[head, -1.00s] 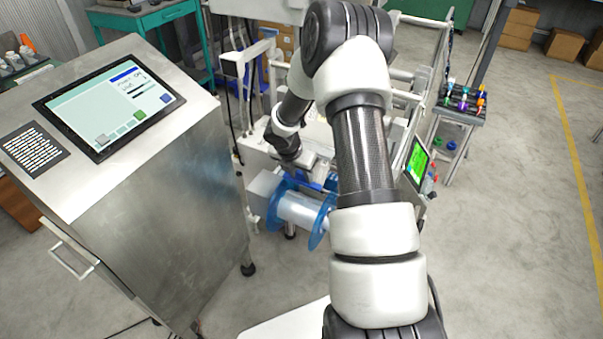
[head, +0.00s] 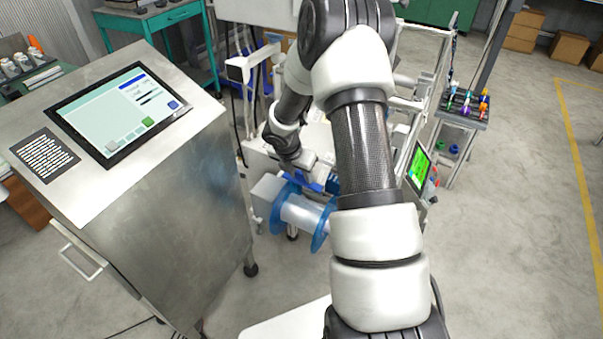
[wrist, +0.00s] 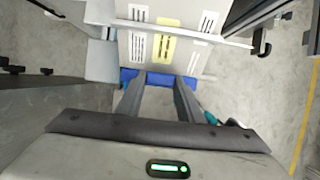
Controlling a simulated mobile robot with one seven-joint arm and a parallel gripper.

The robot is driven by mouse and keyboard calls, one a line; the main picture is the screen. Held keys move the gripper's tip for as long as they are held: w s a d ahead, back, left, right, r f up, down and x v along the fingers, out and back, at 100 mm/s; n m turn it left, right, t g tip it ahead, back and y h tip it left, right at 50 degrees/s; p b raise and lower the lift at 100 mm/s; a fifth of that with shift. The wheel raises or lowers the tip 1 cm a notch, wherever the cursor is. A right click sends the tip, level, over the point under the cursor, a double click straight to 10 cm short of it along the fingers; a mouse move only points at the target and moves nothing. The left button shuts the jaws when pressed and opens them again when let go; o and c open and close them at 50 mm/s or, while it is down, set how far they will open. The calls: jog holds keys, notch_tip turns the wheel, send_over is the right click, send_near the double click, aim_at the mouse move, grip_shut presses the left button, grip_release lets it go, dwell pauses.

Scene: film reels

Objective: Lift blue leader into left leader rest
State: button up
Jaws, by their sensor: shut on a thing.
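The blue leader (wrist: 128,76) is a blue strip seen across the fingertips of my gripper (wrist: 160,80) in the wrist view. My gripper is shut on it, in front of a white machine panel. In the head view, blue also shows at the gripper (head: 312,184), just above a reel (head: 303,212) with translucent blue flanges. My arm hides part of this area. I cannot make out which part is the left leader rest.
A steel console (head: 165,190) with a touchscreen (head: 125,112) stands close on the left. A grey box (head: 268,188) adjoins the reel. A small green-lit screen (head: 418,166) is right of my arm. A rack (head: 464,108) of coloured items stands farther right, beside open floor.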

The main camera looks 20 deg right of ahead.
jog(key=shift+a+p+v, duration=0.2)
jog(key=shift+p+v, duration=1.35)
jog(key=shift+v, duration=1.2)
jog(key=shift+s, duration=0.15)
jog(key=a+p+v, duration=0.1)
jog(key=p+v, duration=0.6)
jog(key=v, duration=0.4)
jog(key=shift+s, duration=0.45)
jog(key=shift+a+r+p, duration=0.15)
jog(key=shift+p, duration=0.15)
jog(key=p+v, duration=0.5)
jog(key=v, duration=0.3)
jog(key=shift+s+a, duration=0.3)
jog(key=shift+a, duration=0.05)
dwell(0.8)
jog(key=shift+w+d, duration=0.1)
